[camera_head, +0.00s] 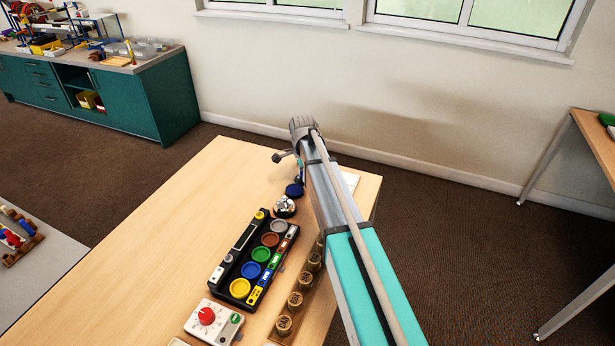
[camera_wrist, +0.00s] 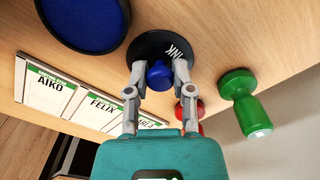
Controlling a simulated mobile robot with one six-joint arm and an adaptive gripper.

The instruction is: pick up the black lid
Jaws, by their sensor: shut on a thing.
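The black lid (camera_wrist: 150,50) is a round disc marked INK, with a blue knob (camera_wrist: 159,77) in its middle. In the wrist view my gripper (camera_wrist: 159,68) has its two grey fingers closed on both sides of the blue knob. The disc spreads out past the fingertips. I cannot tell whether the lid touches the table or is just above it. In the camera_head view my arm hides the lid and most of the gripper.
A round blue ink pad in a dark rim (camera_wrist: 85,18) is left of the lid. A green stamp (camera_wrist: 244,103) stands to the right, and a red one (camera_wrist: 190,108) is partly behind a finger. A name card (camera_wrist: 52,92) lies left. A black tray (camera_head: 248,272) with coloured discs is on the table.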

